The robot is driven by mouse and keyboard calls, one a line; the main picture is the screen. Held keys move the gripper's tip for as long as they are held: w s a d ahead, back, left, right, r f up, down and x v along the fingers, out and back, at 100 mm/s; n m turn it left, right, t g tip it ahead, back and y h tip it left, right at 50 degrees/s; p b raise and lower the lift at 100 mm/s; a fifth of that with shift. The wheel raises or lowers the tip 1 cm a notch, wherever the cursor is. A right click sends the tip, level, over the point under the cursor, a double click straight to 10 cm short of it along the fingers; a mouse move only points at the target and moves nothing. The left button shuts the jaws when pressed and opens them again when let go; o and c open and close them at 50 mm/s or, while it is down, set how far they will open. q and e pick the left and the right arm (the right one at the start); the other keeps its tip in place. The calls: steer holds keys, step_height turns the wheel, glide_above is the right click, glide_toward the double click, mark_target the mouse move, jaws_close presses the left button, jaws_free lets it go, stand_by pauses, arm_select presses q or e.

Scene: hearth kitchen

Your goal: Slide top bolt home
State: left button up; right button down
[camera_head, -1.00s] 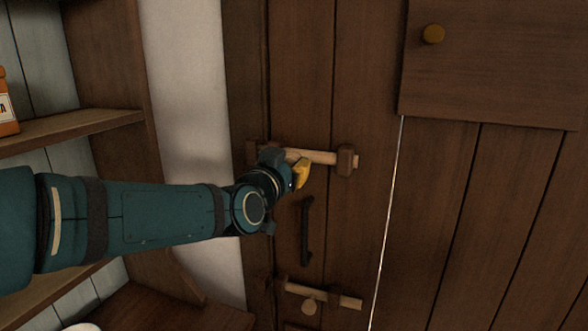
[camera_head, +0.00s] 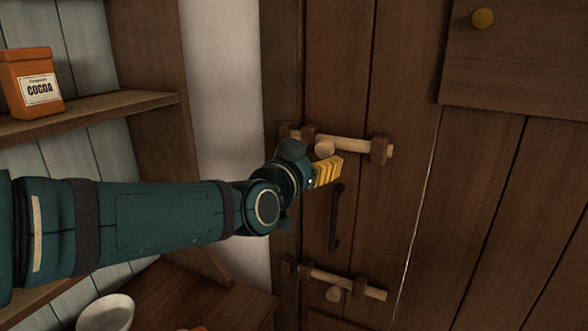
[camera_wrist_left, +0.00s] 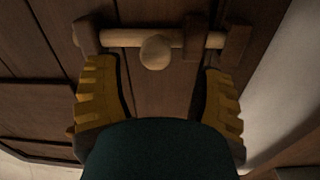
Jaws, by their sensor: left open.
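The top bolt (camera_head: 350,142) is a pale wooden rod lying across the door in dark wooden brackets. Its round knob (camera_head: 324,147) sits near the left bracket (camera_head: 308,136). The rod's right end pokes a little past the right bracket (camera_head: 380,150). A block (camera_head: 291,131) stands left of the left bracket, and I cannot tell how far the rod enters it. My left gripper (camera_head: 328,170) is open and empty just below the knob. In the left wrist view, its yellow fingers (camera_wrist_left: 160,80) lie either side of the knob (camera_wrist_left: 155,52), apart from it.
A lower bolt (camera_head: 345,283) with its own knob and a dark handle (camera_head: 336,218) are on the same door. Shelves with a cocoa box (camera_head: 33,83) stand left, and a white bowl (camera_head: 106,312) is below. A cupboard knob (camera_head: 482,18) is upper right.

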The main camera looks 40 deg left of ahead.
arm_select(q)
steer(key=s+d, duration=0.1)
steer(key=s, duration=0.6)
steer(key=shift+s+d, duration=0.2)
steer(key=shift+s, duration=0.1)
steer(key=w+d+f+g+h, duration=0.2)
steer(key=w+d+f+g, duration=0.1)
steer(key=f, duration=0.7)
steer(key=w+d+f+g+h, duration=0.15)
steer(key=w+d+f, duration=0.25)
steer(key=f, duration=0.7)
steer(key=w+d+f+g+h, duration=0.2)
steer(key=w+d+f+g, duration=0.15)
steer(key=f, duration=0.65)
steer(key=s+d+f+g+h, duration=0.1)
steer(key=s+d+f+g, duration=0.2)
steer(key=f, duration=0.9)
steer(key=s+d+f+n+g+h, duration=0.1)
steer(key=s+d+f+g, duration=0.3)
steer(key=s+d+f, duration=0.4)
step_height(320, 180, down, 4)
steer(key=shift+s+d+f+g, duration=0.1)
steer(key=shift+s+d+g, duration=0.15)
steer(key=shift+s, duration=0.85)
